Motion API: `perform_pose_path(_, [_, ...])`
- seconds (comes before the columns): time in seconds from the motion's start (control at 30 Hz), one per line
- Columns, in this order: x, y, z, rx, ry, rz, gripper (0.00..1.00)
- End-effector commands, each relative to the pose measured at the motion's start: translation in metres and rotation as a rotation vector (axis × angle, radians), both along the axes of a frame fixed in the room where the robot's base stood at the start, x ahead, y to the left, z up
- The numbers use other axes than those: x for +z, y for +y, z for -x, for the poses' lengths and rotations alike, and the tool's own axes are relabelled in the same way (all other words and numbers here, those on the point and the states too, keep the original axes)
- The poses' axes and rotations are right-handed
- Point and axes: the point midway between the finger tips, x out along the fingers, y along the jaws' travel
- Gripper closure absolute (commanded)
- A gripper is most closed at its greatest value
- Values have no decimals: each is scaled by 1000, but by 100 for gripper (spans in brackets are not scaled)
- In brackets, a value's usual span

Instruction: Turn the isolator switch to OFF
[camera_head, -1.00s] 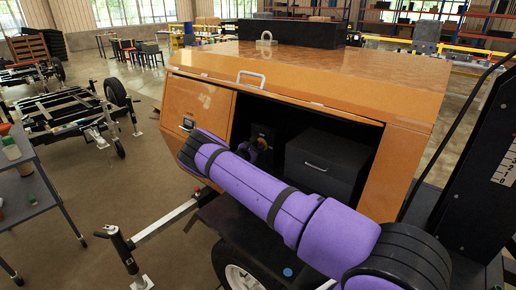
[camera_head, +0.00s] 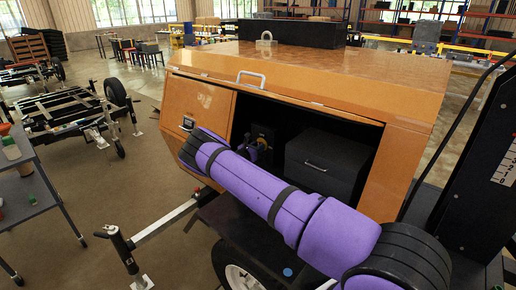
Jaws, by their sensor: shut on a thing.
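The isolator switch (camera_head: 264,131) is a small dark unit inside the open compartment of the orange light tower body (camera_head: 300,73). It is in shadow, and its handle and its position cannot be made out. My gripper (camera_head: 251,146) is in front of the switch, at the left of the opening, and is shut on it. My purple arm crosses in front and hides part of the gripper and the lower compartment. The fingertips are too small and dark to see clearly.
A dark box with a handle (camera_head: 327,162) fills the right of the compartment. An orange door panel (camera_head: 200,109) is at the left of the opening. The tow bar and jack (camera_head: 122,246) stand at lower left, a grey shelf cart (camera_head: 22,190) further left.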

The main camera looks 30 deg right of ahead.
Motion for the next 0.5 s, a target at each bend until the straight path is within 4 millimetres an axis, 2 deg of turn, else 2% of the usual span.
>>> perform_pose_path(0.07, [-1,1,0,1,1,-1,95])
perform_pose_path(0.1, [-1,1,0,1,0,-1,64])
perform_pose_path(0.37, [0,1,0,1,0,-1,64])
perform_pose_path(0.5, [0,7,2,1,0,-1,64])
